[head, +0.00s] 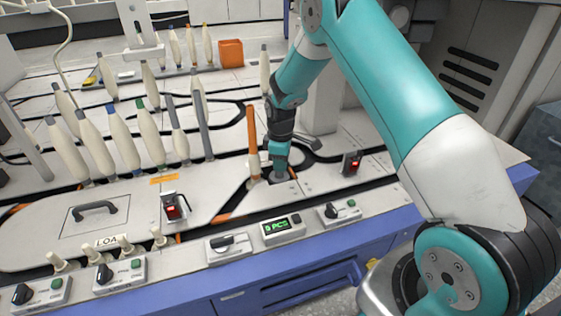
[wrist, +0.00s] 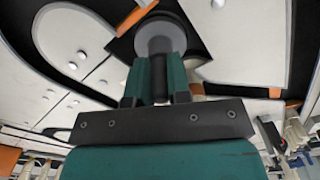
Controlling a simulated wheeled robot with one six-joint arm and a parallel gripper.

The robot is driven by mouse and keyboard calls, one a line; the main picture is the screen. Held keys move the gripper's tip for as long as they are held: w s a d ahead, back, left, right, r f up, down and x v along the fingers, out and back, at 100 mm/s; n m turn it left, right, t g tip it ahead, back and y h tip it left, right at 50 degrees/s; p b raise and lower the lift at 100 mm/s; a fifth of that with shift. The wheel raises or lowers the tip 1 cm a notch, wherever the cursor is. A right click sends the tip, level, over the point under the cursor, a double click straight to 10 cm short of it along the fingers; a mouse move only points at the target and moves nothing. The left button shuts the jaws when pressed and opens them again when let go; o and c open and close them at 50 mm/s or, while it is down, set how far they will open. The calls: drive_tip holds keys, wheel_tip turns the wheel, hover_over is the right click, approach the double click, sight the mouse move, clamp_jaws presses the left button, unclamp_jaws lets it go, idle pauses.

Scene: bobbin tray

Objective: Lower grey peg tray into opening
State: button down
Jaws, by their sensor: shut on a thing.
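My gripper (head: 279,160) points down over the white machine top, right of the upright orange post. In the wrist view, its two green fingers (wrist: 158,82) are shut on the dark peg of the grey peg tray (wrist: 160,24). The tray is a round grey disc with a lighter centre; it lies beyond the fingertips. A black opening (wrist: 122,47) in the white panels shows around the disc. In the head view only a little of the grey tray (head: 281,177) shows below the fingers. I cannot tell how far the tray is in the opening.
An orange post (head: 252,140) stands close left of my gripper. Several cream bobbins (head: 122,137) stand on the left. A small box with a red light (head: 351,163) is to the right, and another (head: 174,207) to the left. Switch boxes (head: 282,227) line the front edge.

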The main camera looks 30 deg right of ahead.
drive_tip(key=shift+f, duration=0.45)
drive_tip(key=c, duration=1.3)
unclamp_jaws()
drive_tip(key=shift+c, duration=0.2)
wheel_tip(320, 180, up, 11)
drive_tip(key=p, duration=1)
